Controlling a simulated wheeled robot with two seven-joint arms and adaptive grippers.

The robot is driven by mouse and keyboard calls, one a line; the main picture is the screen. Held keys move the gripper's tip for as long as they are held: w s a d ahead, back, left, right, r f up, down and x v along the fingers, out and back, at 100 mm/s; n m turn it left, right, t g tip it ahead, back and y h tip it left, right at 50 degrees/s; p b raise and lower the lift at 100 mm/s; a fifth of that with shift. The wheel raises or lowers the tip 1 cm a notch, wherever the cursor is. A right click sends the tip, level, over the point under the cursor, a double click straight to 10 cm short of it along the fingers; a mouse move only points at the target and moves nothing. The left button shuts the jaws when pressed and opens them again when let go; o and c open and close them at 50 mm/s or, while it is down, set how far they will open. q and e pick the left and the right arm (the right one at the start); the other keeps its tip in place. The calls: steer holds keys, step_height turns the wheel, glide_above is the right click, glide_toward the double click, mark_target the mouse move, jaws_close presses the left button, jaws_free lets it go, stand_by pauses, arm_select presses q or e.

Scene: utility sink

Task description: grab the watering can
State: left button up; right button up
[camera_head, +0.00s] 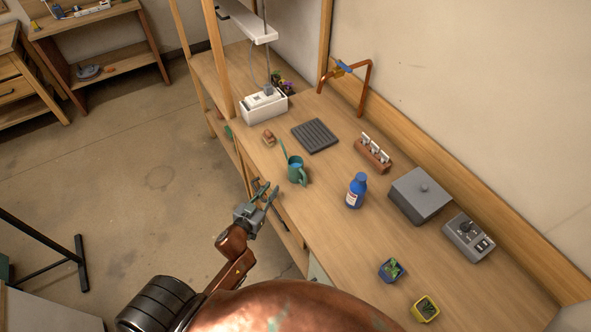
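A small green watering can (298,172) stands upright on the wooden bench near its front edge. Its thin spout points up and to the left, and its handle is on the right side. My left gripper (269,193) is below and to the left of the can, at the bench's front edge. Its two fingers are spread apart with nothing between them, and a gap shows between the fingers and the can. My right gripper is not in view.
A blue bottle (356,190) stands right of the can. A dark ridged mat (315,136) and a small brown block (269,137) lie behind it.

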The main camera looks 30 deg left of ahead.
mark_target(304, 182)
arm_select(q)
steer(key=d+m+h, duration=0.1)
steer(key=d+h, duration=0.1)
steer(key=w+d+m+h, duration=0.1)
steer(key=d+h, duration=0.1)
steer(key=d, duration=0.1)
steer(key=w+d+r+m+t+h, duration=0.1)
steer(key=d+h, duration=0.1)
steer(key=shift+w+d+m+h, duration=0.25)
steer(key=shift+d+m+h, duration=0.05)
steer(key=shift+m, duration=0.1)
steer(key=x, duration=0.7)
steer(key=shift+w, duration=0.25)
steer(key=shift+a, duration=0.1)
steer(key=shift+c, duration=0.4)
jaws_close()
steer(key=shift+r, duration=0.1)
